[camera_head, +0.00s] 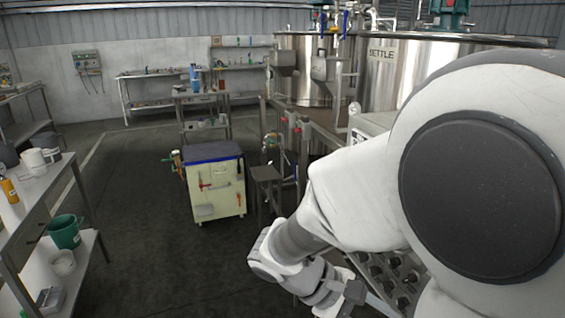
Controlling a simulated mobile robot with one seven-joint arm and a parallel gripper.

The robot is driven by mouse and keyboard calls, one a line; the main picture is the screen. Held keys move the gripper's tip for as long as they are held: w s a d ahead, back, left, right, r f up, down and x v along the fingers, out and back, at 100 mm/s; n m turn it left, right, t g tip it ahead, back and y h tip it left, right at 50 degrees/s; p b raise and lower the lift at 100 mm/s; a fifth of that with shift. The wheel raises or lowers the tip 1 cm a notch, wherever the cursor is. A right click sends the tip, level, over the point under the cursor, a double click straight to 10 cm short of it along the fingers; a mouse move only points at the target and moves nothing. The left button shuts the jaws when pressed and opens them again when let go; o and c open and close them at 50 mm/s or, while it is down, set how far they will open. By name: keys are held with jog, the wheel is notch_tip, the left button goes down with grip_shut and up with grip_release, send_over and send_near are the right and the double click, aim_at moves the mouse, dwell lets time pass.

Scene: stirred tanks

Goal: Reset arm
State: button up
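My white arm fills the right side of the head view, with a large dark round joint cover close to the camera. It bends down and left to a wrist low in the middle. My gripper (348,294) seems to be the small grey part beyond the wrist at the bottom edge. Its fingertips cannot be made out, so I cannot tell whether it is open or shut, or whether it holds anything.
A cream tool cabinet (216,190) stands mid-floor with a small grey stand (267,175) beside it. Steel tanks (385,70) stand behind my arm. A left bench (40,195) has a green bucket (64,231) on its lower shelf. The dark floor (140,230) between bench and cabinet is clear.

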jog(key=s+a+r+m+t+y+p, duration=0.1)
jog(key=s+r+m+t+y+p, duration=0.1)
jog(key=r, duration=0.5)
jog(key=s+a+r+m+t+y+p, duration=0.1)
jog(key=s+r+m+t+y, duration=0.1)
jog(key=r+m+t+y, duration=0.2)
notch_tip(320, 180, up, 3)
jog(key=m+y, duration=0.2)
jog(key=y, duration=0.2)
jog(key=shift+s+a+f+t+p, duration=0.15)
jog(key=shift+s+a+t+p, duration=0.05)
jog(key=shift+s+t+p, duration=0.2)
jog(key=shift+d, duration=0.1)
